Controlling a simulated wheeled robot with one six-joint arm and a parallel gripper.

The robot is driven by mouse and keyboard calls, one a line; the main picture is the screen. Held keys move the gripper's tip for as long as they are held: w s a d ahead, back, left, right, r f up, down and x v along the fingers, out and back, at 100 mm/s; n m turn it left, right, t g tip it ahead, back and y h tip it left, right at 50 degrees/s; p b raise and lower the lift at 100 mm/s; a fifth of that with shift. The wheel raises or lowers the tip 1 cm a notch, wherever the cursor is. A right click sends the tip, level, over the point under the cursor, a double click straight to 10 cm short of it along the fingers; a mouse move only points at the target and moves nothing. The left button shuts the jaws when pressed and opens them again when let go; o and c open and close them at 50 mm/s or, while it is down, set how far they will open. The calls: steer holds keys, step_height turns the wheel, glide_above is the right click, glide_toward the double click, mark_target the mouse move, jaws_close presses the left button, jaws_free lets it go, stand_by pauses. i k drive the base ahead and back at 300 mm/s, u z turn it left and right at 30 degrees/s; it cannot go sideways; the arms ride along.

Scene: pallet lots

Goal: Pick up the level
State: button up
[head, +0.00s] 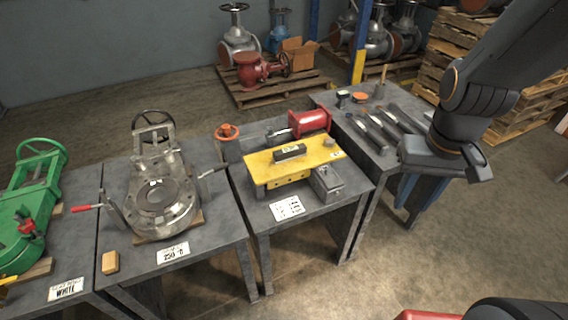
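A small dark block with a pale mark on top (289,152), which looks like the level, lies on a yellow plate (325,150). The plate is part of a red and yellow device on the middle grey table (255,210). My gripper (478,166) is at the end of my dark arm at the right, over the right table's edge and well to the right of the block. Its fingers are not clear enough to tell if they are open or shut. I see nothing held in it.
A red cylinder (310,121) and a grey box (327,184) flank the plate. Several hand tools (382,128) lie on the right table. A grey valve (160,195) and a green valve (30,215) stand on the left tables. The floor in front (380,265) is clear.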

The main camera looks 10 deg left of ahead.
mark_target(293, 151)
steer(key=u, duration=1)
steer(key=i, duration=0.55)
steer(key=z, duration=0.65)
